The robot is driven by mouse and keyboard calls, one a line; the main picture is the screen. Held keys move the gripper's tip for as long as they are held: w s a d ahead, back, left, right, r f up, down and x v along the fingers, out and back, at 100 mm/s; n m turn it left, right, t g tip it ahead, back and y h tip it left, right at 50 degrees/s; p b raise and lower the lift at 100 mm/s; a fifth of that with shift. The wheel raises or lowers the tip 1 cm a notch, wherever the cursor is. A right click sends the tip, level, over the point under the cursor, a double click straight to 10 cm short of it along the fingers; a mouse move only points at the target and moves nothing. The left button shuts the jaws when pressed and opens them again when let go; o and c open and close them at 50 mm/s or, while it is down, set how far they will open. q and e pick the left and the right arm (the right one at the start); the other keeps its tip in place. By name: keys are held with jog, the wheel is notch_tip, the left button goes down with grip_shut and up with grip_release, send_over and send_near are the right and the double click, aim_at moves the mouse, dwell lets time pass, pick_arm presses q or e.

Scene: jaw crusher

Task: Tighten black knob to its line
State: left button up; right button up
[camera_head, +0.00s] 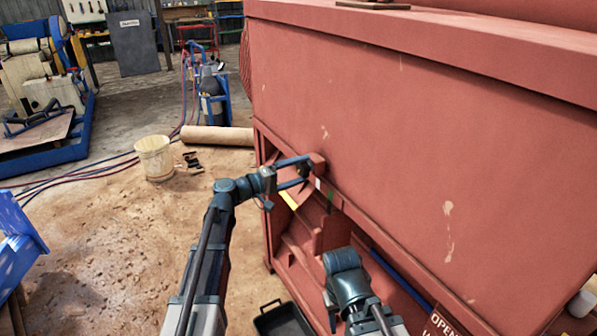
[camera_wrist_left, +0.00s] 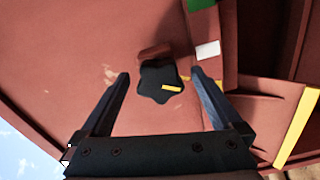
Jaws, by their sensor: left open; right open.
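The black knob (camera_wrist_left: 153,79) has a lobed star shape and a yellow mark (camera_wrist_left: 171,88) on its face, pointing right in the left wrist view. It sits on the red machine wall. My left gripper (camera_head: 304,171) is open at the edge of the machine's opening. In the left wrist view its fingers (camera_wrist_left: 160,76) stand on either side of the knob, with gaps on both sides. A white patch (camera_wrist_left: 207,50) and a green patch (camera_wrist_left: 203,4) lie up and right of the knob. The head view does not show the knob clearly. My right arm reaches to the opening; its fingers are hidden.
The large red crusher body (camera_head: 400,120) fills the right side. Its lower opening has ledges and a yellow strip (camera_head: 289,200). A black tray (camera_head: 284,321) lies on the floor below.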

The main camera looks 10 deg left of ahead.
pick_arm(q)
jog(key=v, duration=1.3)
jog(key=shift+s+a, duration=0.25)
jog(key=shift+a, duration=0.1)
